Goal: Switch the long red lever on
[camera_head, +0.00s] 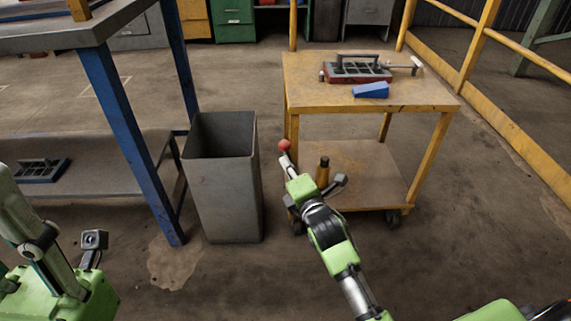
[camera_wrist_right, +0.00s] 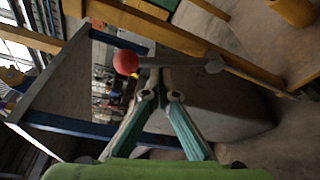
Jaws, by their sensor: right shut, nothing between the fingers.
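A red ball knob (camera_head: 284,145) on a thin rod, the long red lever, shows left of the yellow cart. In the right wrist view the red knob (camera_wrist_right: 126,62) is at the left, and the pale rod (camera_wrist_right: 185,63) runs right to a grey end. My right gripper (camera_head: 292,174) is shut and empty. In the right wrist view its fingertips (camera_wrist_right: 160,78) meet at or very near the rod; I cannot tell whether they touch. The lever's mount is hidden or unclear. Part of my left gripper shows at the lower left, its jaw state unclear.
A grey bin (camera_head: 222,180) stands left of the lever, beside a blue-legged workbench (camera_head: 115,100). The yellow cart (camera_head: 300,98) carries a red-and-grey mould (camera_head: 357,72) and a blue block (camera_head: 371,90). A dark bottle (camera_head: 323,172) stands on its lower shelf. Yellow railing lies right.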

